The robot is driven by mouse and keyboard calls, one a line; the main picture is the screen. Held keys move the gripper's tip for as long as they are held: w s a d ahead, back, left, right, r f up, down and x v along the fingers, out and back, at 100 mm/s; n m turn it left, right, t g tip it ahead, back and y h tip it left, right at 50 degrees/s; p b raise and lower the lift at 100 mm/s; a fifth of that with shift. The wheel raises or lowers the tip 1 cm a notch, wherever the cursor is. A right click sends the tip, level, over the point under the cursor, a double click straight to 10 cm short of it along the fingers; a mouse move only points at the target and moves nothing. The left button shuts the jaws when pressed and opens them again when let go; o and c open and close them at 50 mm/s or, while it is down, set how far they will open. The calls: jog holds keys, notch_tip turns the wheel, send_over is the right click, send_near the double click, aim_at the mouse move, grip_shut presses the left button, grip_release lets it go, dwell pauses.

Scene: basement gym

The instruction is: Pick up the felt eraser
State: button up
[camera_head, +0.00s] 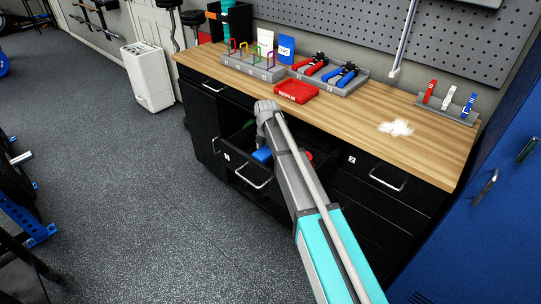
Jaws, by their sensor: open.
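I cannot make out the felt eraser for certain. A black drawer (254,174) under the workbench stands open. A blue object (262,155) lies inside it, partly hidden by my arm, and I cannot tell what it is. A small red patch shows at the drawer's right, just past my arm. My arm rises from the bottom right and ends in view at a grey joint above the drawer's back edge. No gripper fingers show; my arm hides what is behind it.
The wooden workbench (440,150) carries a red tray (296,91), a rack of red and blue-handled tools (333,76), a grey clip holder (447,112) and a patch of white powder (397,128). A blue cabinet (482,225) stands right.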

aim_at(267, 149)
dwell(0.3)
jog(key=c, duration=0.9)
jog(key=shift+r, duration=0.1)
jog(key=shift+c, duration=0.2)
notch_tip(267, 149, up, 10)
jog(key=p, duration=1)
